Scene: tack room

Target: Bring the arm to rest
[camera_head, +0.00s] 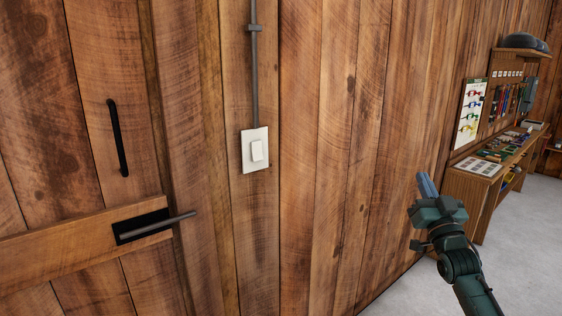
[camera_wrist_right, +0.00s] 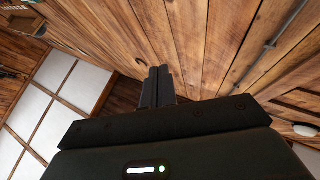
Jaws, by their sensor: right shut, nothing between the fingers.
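My right gripper (camera_head: 426,186) is raised in front of the plank wall, to the right of the light switch and clear of it. Its fingers point up and are shut with nothing between them. In the right wrist view the shut fingers (camera_wrist_right: 158,86) show against the wood wall, with no object at them. My right arm comes in from the lower right of the head view. My left gripper does not show in either view.
A white light switch (camera_head: 257,150) sits on the plank wall below a grey conduit. A wooden door with a black handle (camera_head: 118,138) and a protruding latch lever (camera_head: 172,222) is at left. A workbench (camera_head: 482,190) with tools stands at right. Grey floor (camera_head: 520,250) is open there.

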